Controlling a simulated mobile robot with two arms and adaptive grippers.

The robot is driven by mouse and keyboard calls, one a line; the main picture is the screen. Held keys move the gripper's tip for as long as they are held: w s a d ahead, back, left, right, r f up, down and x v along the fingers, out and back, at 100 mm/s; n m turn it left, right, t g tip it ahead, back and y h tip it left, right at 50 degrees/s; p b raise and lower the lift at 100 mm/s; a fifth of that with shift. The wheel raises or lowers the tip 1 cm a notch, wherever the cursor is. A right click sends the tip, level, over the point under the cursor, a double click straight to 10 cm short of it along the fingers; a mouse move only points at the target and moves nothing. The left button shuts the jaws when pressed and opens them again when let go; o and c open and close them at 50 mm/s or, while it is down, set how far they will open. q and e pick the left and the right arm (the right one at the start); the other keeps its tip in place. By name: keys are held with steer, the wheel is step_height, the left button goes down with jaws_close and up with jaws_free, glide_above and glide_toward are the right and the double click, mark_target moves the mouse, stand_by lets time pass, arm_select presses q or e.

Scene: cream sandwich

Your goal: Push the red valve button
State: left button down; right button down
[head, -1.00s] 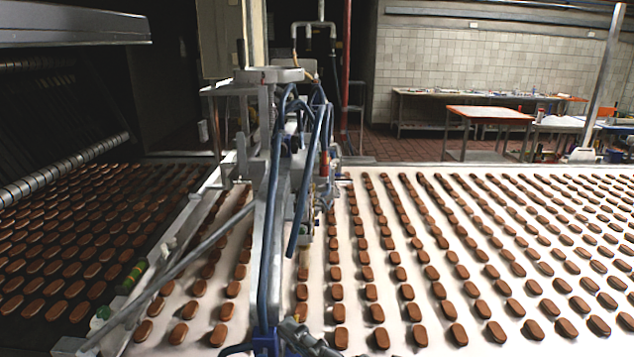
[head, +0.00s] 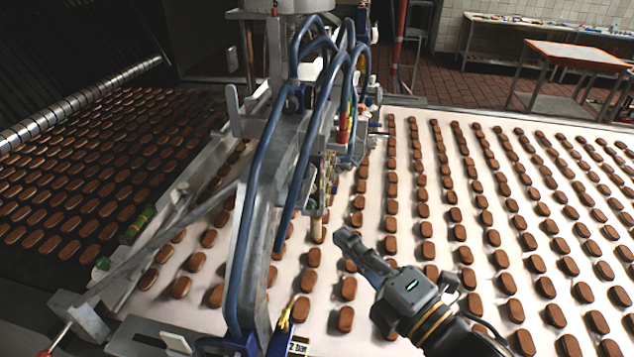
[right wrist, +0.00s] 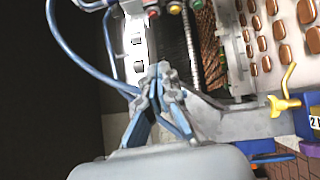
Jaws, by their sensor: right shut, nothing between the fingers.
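I cannot tell which is the red valve button. In the head view, a small red part (head: 343,135) shows among the hoses. My right gripper (head: 348,240) is shut and empty, above the white belt right of the machine frame. In the right wrist view its fingertips (right wrist: 160,78) are below the buttons and apart from them. My left gripper is out of view.
The machine (head: 283,150) with thick blue hoses (head: 250,220) stands left of my right gripper. Rows of brown biscuits cover the white belt (head: 400,345). A yellow valve handle (right wrist: 286,95) is at the right in the wrist view. A dark belt of biscuits lies at the left.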

steer(key=w+a+b, duration=0.2)
steer(key=w+a, duration=0.2)
steer(key=w, duration=0.8)
steer(key=shift+w+a+r+b, duration=0.3)
steer(key=shift+a+r, duration=0.05)
steer(key=shift+a, duration=0.05)
